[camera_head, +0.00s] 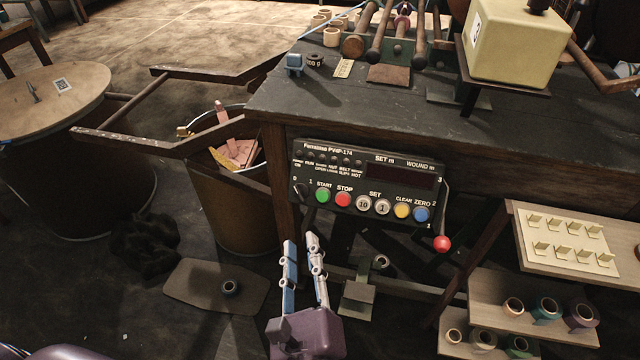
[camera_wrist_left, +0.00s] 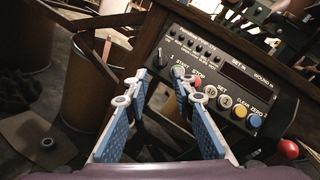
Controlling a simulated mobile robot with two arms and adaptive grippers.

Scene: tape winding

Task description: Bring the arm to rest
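My left gripper (camera_head: 302,250) comes up from the bottom of the head view, in front of and below the control panel (camera_head: 368,180). Its two blue-padded fingers are apart with nothing between them. In the left wrist view the open fingers (camera_wrist_left: 160,95) point toward the panel (camera_wrist_left: 215,75), and the fingertips overlap its left part in the picture. Whether they touch it cannot be told. A purple part shows at the lower left edge of the head view; my right gripper's fingers do not show.
A red-knobbed lever (camera_head: 442,243) sticks out right of the panel. A bin (camera_head: 225,205) with scraps stands left. Shelves with tape rolls (camera_head: 547,310) are at lower right. A round table (camera_head: 40,100) is far left.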

